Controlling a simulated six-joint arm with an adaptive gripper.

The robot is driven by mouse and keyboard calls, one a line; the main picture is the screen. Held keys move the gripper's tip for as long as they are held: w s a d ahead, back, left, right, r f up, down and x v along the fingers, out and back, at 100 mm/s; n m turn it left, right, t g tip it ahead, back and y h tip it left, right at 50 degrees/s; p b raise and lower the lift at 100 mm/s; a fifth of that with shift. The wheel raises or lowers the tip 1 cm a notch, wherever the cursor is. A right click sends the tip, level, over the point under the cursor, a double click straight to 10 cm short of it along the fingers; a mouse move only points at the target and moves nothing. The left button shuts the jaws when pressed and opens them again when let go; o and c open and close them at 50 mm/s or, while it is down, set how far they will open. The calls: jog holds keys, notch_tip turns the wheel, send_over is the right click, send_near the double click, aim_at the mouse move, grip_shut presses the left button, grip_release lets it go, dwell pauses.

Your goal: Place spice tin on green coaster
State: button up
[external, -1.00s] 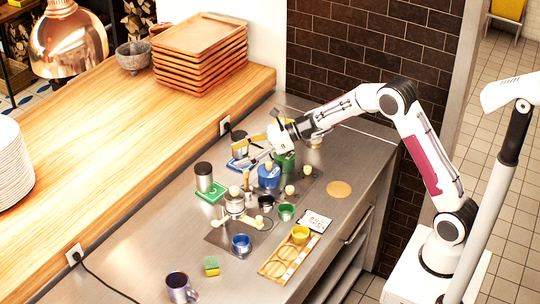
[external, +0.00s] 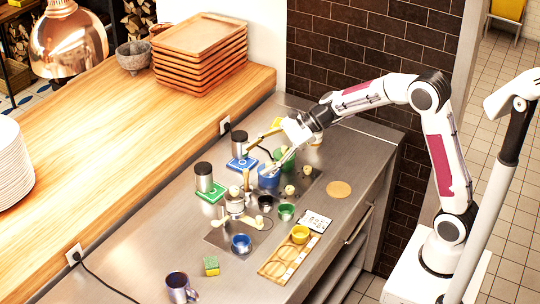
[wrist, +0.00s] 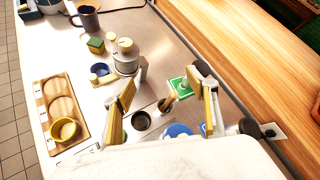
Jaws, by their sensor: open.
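A steel spice tin with a black lid (external: 204,177) stands upright at the back-left edge of the green coaster (external: 214,197). I cannot tell whether its base rests on the coaster or just behind it. A similar tin (external: 239,142) stands by the blue coaster (external: 242,164). My gripper (external: 262,158) is open and empty above the counter, near the second tin and a blue container (external: 268,178). In the wrist view my open fingers (wrist: 165,98) frame the green coaster (wrist: 180,88); the right finger partly hides a dark-lidded tin.
A moka-pot-like metal vessel (external: 235,205) and several small pots stand in front. A yellow coaster (external: 277,122) lies behind my gripper. A wooden holder (external: 283,264) with a yellow cup, a sponge (external: 211,266) and a mug (external: 179,288) are nearer. Counter left of the sponge is clear.

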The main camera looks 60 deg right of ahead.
jog(key=s+r+n+g+h, duration=0.15)
jog(key=s+n, duration=0.35)
jog(key=s, duration=0.5)
jog(key=s+r+n+g+h, duration=0.1)
jog(key=s+r+n+h, duration=0.1)
jog(key=s+n, duration=0.65)
jog(key=s+d+f+n+h, duration=0.1)
jog(key=s+d, duration=0.4)
jog(key=s, duration=0.5)
jog(key=s+d+f+n+h, duration=0.1)
jog(key=s+d+n+h, duration=0.3)
jog(key=s, duration=0.6)
jog(key=shift+d+f+n, duration=0.3)
jog(key=shift+d+n, duration=0.4)
jog(key=shift+n, duration=0.45)
